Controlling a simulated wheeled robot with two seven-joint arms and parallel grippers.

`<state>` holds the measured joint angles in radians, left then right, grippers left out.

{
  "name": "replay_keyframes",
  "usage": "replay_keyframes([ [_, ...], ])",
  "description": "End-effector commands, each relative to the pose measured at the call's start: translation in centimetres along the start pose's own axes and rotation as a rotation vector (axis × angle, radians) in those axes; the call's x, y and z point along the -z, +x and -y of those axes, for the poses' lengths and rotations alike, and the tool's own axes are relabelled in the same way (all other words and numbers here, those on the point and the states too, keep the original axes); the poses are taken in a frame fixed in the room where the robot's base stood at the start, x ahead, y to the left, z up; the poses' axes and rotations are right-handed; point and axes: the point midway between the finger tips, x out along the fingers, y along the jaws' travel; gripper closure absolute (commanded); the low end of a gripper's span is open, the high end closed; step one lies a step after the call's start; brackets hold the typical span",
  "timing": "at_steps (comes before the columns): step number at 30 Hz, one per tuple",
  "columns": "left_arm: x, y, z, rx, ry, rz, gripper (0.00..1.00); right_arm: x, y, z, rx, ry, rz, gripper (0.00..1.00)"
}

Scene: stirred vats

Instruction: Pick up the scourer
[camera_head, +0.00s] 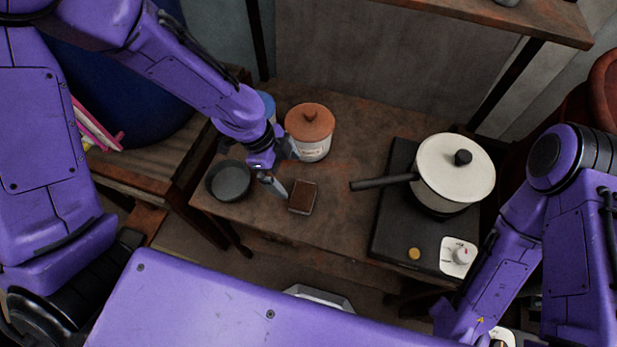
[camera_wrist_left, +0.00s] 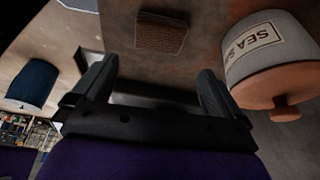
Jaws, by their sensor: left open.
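The scourer (camera_head: 302,197) is a small brown-topped block with a paler side, lying on the brown table near its front edge. In the left wrist view the scourer (camera_wrist_left: 161,33) lies at the top, ahead of the fingers. My left gripper (camera_head: 279,168) is over the table, up and to the left of the scourer in the head view. Its jaws are open, and in the left wrist view the gap between the fingers (camera_wrist_left: 157,76) is empty. The gripper is apart from the scourer. My right arm shows at the right, but its gripper is out of view.
A white canister with a terracotta lid (camera_head: 310,132) stands close behind the left gripper. A small dark pan (camera_head: 230,181) is to its left. A cream pot (camera_head: 448,175) sits on a black hob (camera_head: 389,232) at right. The table right of the scourer is clear.

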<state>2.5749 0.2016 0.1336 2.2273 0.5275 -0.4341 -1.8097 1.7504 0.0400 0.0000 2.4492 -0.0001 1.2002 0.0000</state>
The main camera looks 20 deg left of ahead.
Motion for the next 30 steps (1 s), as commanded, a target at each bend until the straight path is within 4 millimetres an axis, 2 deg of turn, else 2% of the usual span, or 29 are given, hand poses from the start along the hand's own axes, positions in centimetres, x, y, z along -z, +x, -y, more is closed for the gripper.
replay_keyframes([
  [6, 0.0, 3.8, -0.1, -0.007, 0.007, -0.003, 0.0, -0.2, 0.3, 0.0, -0.001, -0.001, 0.002, 0.57],
  [11, 0.0, 5.6, 0.0, -0.005, 0.007, -0.002, 0.0, -0.2, 0.3, 0.0, -0.001, 0.0, 0.002, 0.57],
  [18, -0.5, 9.7, 0.2, -0.005, 0.006, -0.003, 0.0, -0.1, 0.0, 0.0, -0.001, 0.0, 0.001, 0.57],
  [26, -0.5, 10.3, 0.2, -0.001, 0.007, -0.002, 0.0, -0.1, 0.0, 0.0, -0.001, 0.0, 0.001, 0.57],
  [27, -0.5, 10.3, 0.2, -0.001, 0.007, -0.002, 0.03, -0.1, 0.0, 0.0, -0.001, 0.0, 0.001, 0.57],
  [29, -0.5, 10.3, 0.2, -0.001, 0.007, -0.002, 0.23, -0.1, 0.0, 0.0, -0.001, 0.0, 0.001, 0.57],
  [30, -0.5, 10.3, 0.2, -0.001, 0.007, -0.002, 0.36, -0.1, 0.0, 0.0, -0.001, 0.0, 0.001, 0.57],
])
